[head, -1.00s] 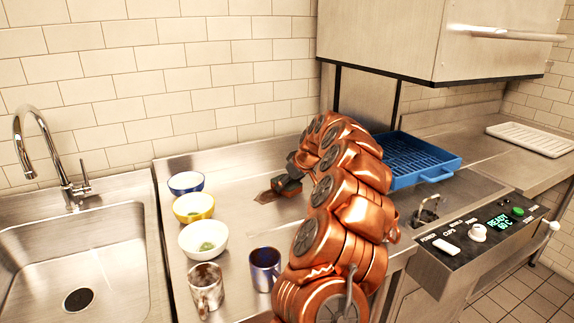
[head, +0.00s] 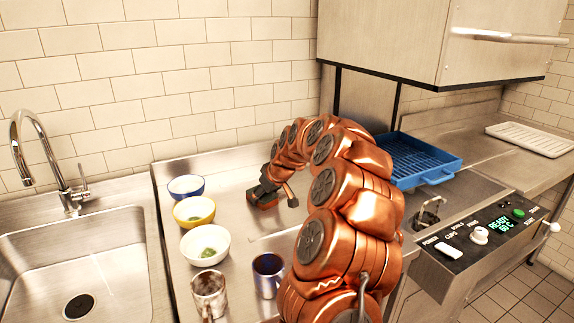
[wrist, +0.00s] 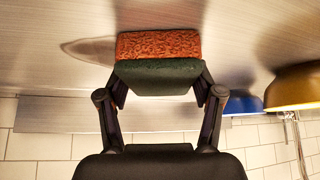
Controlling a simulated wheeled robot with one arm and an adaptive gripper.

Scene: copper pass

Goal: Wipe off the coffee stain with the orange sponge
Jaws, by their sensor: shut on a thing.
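The orange sponge (wrist: 158,45) has a dark green layer and sits between the fingers of my gripper (wrist: 158,84), which is shut on it. In the head view my gripper (head: 266,190) holds the sponge (head: 264,204) low over the steel counter, right of the bowls. Whether it touches the steel is hard to tell. The coffee stain (wrist: 88,48) shows in the wrist view as a faint brownish patch with a darker outline, running out from the sponge's left side; part of it may be under the sponge. In the head view my gripper hides it.
Blue (head: 186,188), yellow (head: 194,211) and white (head: 204,243) bowls line the counter's left side. A stained mug (head: 209,294) and a blue mug (head: 267,276) stand in front. A blue rack (head: 424,162) is at right, the sink (head: 80,265) at left.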

